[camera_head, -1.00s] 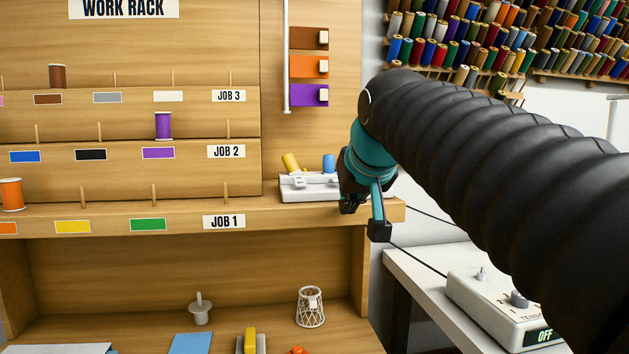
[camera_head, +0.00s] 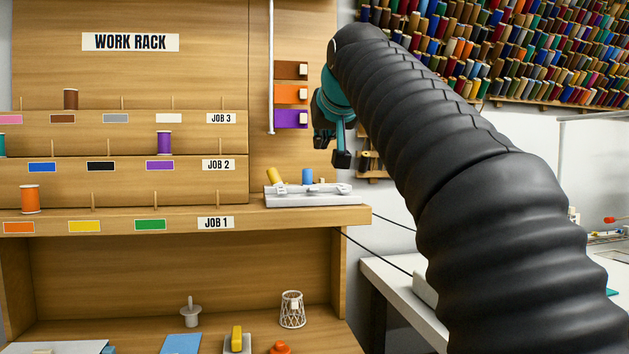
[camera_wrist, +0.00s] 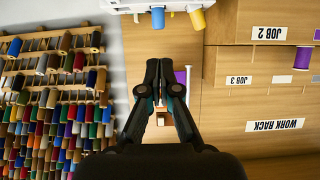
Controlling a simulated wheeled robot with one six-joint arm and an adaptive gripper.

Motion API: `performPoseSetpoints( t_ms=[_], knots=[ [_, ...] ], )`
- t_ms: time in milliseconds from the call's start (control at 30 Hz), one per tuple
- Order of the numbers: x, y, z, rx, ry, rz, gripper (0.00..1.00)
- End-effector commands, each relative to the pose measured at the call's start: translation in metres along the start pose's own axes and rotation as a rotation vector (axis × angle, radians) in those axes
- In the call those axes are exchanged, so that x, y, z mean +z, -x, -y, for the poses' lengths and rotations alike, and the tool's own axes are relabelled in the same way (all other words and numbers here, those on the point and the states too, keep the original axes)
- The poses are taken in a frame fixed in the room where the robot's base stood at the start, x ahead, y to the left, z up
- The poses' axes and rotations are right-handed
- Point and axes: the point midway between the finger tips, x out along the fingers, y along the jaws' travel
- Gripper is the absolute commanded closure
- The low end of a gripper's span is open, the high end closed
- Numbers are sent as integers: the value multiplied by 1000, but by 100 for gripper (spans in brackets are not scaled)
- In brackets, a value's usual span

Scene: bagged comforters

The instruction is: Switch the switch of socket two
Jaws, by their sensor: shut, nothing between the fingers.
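A white unit (camera_head: 314,199) with a yellow plug-like piece (camera_head: 277,176) and a blue one (camera_head: 307,177) stands at the right end of the rack's lowest shelf. Small pale levers or handles show on its top; I cannot read any socket numbers. Its edge shows at the top of the wrist view (camera_wrist: 150,4), with the blue piece (camera_wrist: 158,18) and yellow piece (camera_wrist: 198,20) below it. My gripper (camera_head: 332,150) is raised above the unit's right end, apart from it. Its fingers (camera_wrist: 166,66) are together and empty.
Brown (camera_head: 291,71), orange (camera_head: 291,94) and purple (camera_head: 291,118) blocks with white tabs are on the rack panel beside a thin white rod (camera_head: 271,65), close to my gripper. A thread-spool wall (camera_head: 470,50) is at right. Cables run below the shelf.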

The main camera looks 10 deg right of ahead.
Motion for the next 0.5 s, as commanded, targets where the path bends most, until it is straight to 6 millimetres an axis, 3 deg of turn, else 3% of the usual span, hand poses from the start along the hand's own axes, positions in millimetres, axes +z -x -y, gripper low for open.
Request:
performPoseSetpoints(
  t_ms=[267, 500],
  knots=[
    [1, -7, -1, 1, -1, 2, 100],
    [1, -43, -3, 4, -2, 4, 100]
  ],
)
